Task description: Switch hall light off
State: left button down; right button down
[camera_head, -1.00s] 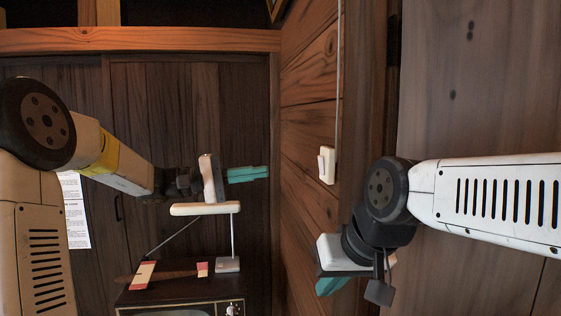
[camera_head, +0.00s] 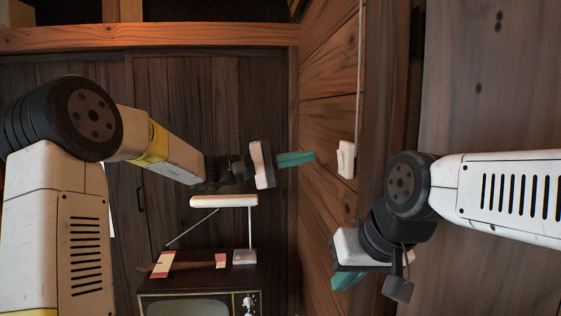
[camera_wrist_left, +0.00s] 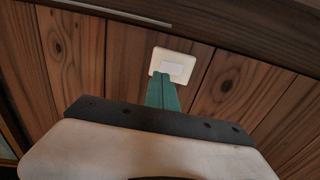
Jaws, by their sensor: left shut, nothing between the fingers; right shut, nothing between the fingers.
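The light switch (camera_head: 346,159) is a small white plate with a rocker on the wooden wall, right of centre in the head view. It also shows in the left wrist view (camera_wrist_left: 180,65), just beyond the fingertips. My left gripper (camera_head: 314,157) has teal fingers, shut and empty, pointing right at the switch. In the head view a gap shows between fingertips and switch. In the left wrist view the fingers (camera_wrist_left: 163,80) overlap the plate's lower left edge; contact cannot be told. My right gripper (camera_head: 345,281) is shut, low by the wall, its tips partly hidden.
A lamp with a white bar head (camera_head: 224,201) stands on an old television (camera_head: 195,286) below my left arm. A red-and-white object (camera_head: 163,264) lies on the television. A thin cable (camera_head: 360,70) runs up the wall from the switch. A wooden panel (camera_head: 480,80) fills the right side.

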aim_at(340, 159)
pick_arm(q)
jog(key=d, duration=0.3)
jog(key=d+r, duration=0.1)
jog(key=d, duration=0.1)
jog(key=shift+w+d, duration=0.15)
jog(key=shift+d, duration=0.15)
jog(key=shift+d, duration=0.1)
